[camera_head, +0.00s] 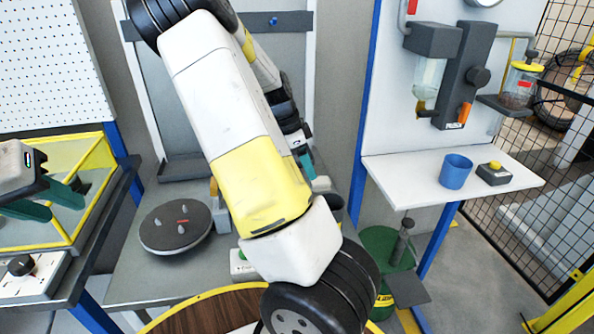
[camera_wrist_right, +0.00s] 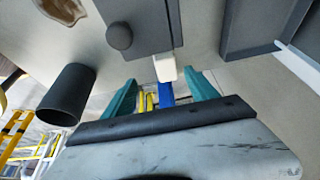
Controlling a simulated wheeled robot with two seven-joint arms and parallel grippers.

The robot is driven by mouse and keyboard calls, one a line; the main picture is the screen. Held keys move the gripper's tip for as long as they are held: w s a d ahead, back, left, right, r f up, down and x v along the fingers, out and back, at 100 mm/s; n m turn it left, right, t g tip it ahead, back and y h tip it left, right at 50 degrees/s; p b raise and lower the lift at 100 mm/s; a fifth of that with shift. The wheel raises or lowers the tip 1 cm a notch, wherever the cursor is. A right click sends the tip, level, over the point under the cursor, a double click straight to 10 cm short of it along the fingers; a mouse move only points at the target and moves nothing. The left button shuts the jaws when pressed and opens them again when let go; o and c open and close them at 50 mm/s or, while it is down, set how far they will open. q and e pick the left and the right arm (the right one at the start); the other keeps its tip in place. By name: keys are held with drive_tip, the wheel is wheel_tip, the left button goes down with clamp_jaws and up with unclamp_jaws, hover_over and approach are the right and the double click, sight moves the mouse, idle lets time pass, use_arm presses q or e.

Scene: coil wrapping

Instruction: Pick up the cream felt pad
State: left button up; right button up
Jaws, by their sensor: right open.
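I cannot make out the cream felt pad for certain in either view. In the head view my right arm covers the middle of the bench and may hide it. A small pale block (camera_wrist_right: 165,68) shows between the fingers in the right wrist view; I cannot tell what it is. My right gripper (camera_wrist_right: 160,96) has its teal fingers spread, with nothing clearly held. In the head view it is mostly hidden behind the arm, with a bit of teal (camera_head: 307,166) showing. My left gripper (camera_head: 60,204) is open at the left, over the yellow-framed clear case.
A dark round turntable (camera_head: 176,226) with pegs sits on the grey bench (camera_head: 130,281). The yellow-framed case (camera_head: 92,160) stands left. At right, a white shelf (camera_head: 415,176) holds a blue cup (camera_head: 455,171) and a yellow-button box (camera_head: 494,173). A green drum (camera_head: 378,246) stands below.

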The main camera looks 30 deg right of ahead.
sight(319, 180)
drive_tip(key=x, duration=0.2)
drive_tip(key=d+x, duration=0.1)
drive_tip(key=x, duration=0.3)
drive_tip(key=shift+w+d+f, duration=0.1)
drive_tip(key=shift+w+d, duration=0.2)
drive_tip(key=shift+w, duration=0.05)
drive_tip(key=shift+d+f, duration=0.25)
drive_tip(key=shift+f, duration=0.35)
drive_tip(key=c, duration=1.4)
drive_tip(key=shift+r, duration=5.05)
drive_tip(key=shift+c, duration=0.2)
